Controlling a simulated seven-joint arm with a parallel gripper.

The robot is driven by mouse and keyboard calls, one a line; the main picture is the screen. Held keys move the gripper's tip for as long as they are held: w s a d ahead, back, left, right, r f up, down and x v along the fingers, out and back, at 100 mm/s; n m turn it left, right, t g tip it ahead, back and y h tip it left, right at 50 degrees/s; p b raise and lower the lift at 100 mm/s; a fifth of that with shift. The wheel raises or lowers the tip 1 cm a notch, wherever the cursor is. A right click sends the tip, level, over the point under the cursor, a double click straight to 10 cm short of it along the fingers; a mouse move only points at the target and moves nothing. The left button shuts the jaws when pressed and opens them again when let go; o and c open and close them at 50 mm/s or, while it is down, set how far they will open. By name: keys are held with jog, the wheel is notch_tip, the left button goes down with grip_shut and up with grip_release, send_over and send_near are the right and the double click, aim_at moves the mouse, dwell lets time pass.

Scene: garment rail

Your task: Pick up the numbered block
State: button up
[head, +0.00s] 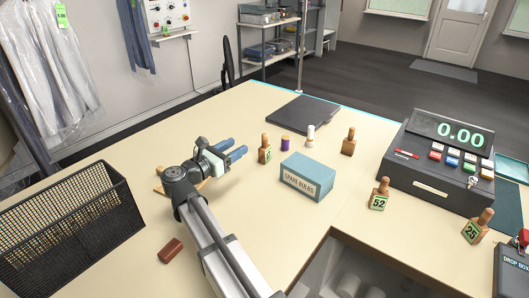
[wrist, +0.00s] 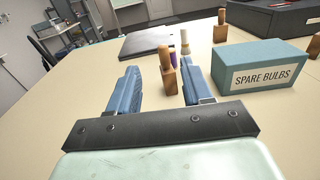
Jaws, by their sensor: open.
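Several small wooden blocks with peg handles stand on the counter. The nearest to my gripper is a block (head: 265,155) with a green label, too small to read. In the wrist view that block (wrist: 170,81) shows ahead, between the two finger lines, nearer the right finger; its label is not visible there. Block "52" (head: 379,201) and block "25" (head: 474,232) stand farther right. Another block (head: 348,147) shows no label. My gripper (head: 238,151) is open and empty, with blue fingers pointing at the nearest block; the fingers also show in the wrist view (wrist: 160,72).
A blue "SPARE BULBS" box (head: 307,176) stands right of the nearest block. A purple spool (head: 285,143) and a white-topped piece (head: 310,137) stand behind. A dark pad (head: 303,112), cash register (head: 437,165), black wire basket (head: 65,230) and brown block (head: 171,250) lie around.

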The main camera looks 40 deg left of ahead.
aim_at(264, 147)
notch_tip(264, 147, down, 3)
jog(key=shift+r, duration=0.1)
jog(key=shift+w+f, duration=0.15)
jog(key=shift+f, duration=0.1)
jog(key=w, duration=0.9)
jog(key=w+d, duration=0.1)
jog(key=w, duration=0.3)
jog(key=shift+w+d, duration=0.1)
jog(key=shift+w, duration=0.15)
grip_shut()
